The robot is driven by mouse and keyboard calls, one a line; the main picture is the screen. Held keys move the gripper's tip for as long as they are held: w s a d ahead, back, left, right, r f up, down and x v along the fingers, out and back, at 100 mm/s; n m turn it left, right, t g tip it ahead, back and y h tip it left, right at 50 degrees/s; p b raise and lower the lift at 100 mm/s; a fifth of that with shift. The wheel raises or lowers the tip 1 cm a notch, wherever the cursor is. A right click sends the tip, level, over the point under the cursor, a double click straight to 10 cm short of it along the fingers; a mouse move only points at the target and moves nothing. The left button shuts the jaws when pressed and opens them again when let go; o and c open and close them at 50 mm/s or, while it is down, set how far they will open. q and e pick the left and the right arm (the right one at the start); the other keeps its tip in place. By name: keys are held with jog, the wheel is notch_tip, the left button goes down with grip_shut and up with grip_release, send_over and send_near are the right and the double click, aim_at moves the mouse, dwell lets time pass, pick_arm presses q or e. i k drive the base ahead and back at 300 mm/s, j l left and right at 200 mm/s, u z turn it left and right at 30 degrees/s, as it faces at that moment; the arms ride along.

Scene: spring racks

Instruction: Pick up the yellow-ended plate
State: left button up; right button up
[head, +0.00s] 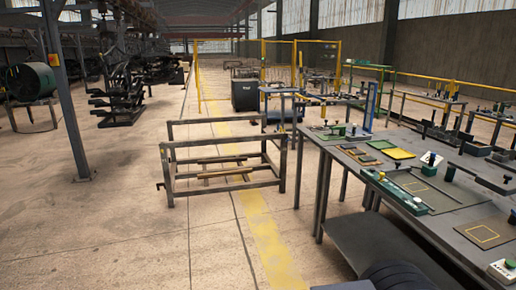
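A low grey metal frame rack (224,140) stands on the floor near the middle of the head view. A few long flat bars (226,174) lie across its lower part; they look yellowish-brown, and which of them has yellow ends is too small to tell. A flat yellow piece (398,153) lies on the grey workbench (345,160) at the right. I cannot tell whether any of these is the yellow-ended plate. Neither of my grippers is in view.
The workbench carries green fixtures (395,192), flat mats and a green-button box (507,267). A yellow floor line (265,235) runs between rack and bench. A blue-grey post (65,95) stands left. A dark bin (245,95) is behind the rack. The left foreground floor is clear.

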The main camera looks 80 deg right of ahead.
aim_at(359, 153)
jog(key=z, duration=3.6)
